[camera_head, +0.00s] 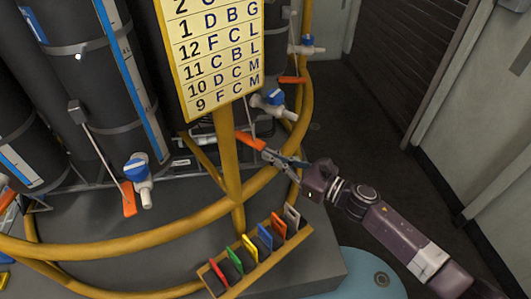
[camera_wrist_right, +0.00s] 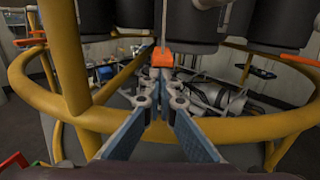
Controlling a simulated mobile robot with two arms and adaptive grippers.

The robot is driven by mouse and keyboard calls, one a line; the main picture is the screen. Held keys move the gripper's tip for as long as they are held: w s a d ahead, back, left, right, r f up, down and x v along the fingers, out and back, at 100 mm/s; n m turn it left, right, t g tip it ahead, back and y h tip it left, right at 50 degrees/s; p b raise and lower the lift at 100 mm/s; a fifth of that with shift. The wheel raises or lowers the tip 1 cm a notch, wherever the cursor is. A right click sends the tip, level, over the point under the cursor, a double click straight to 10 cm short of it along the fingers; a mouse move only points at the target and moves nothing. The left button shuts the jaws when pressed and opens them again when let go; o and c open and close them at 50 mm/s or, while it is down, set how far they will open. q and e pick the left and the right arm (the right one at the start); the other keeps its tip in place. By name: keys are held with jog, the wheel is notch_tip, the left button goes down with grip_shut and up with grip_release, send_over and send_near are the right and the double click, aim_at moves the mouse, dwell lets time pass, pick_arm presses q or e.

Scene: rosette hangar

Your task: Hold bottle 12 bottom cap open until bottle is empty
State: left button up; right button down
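My right gripper (camera_head: 270,154) is at the end of an orange lever handle (camera_head: 252,141), just inside the yellow ring rail. In the right wrist view its two blue fingers (camera_wrist_right: 160,78) come together at the orange handle (camera_wrist_right: 163,58) and look shut on its end. Dark bottles (camera_head: 82,75) with grey bands and blue-white stripes stand at the left; no number is legible on them, so I cannot tell which is bottle 12. The handle's link to a bottle's bottom cap is hidden behind the sign and post. My left gripper is not in view.
A yellow sign (camera_head: 212,52) with numbers and letters hangs on a yellow post (camera_head: 228,165). The yellow ring rail (camera_head: 130,250) curves around the bottles. A rack of coloured cards (camera_head: 262,264) sits low in front. Blue-and-white valves (camera_head: 138,172) stick out. Dark floor (camera_head: 370,165) is clear at right.

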jog(key=b+v, duration=0.1)
jog(key=v, duration=0.6)
jog(key=shift+s+d, duration=0.15)
jog(key=shift+d, duration=0.15)
jog(key=shift+f, duration=0.1)
dwell(0.3)
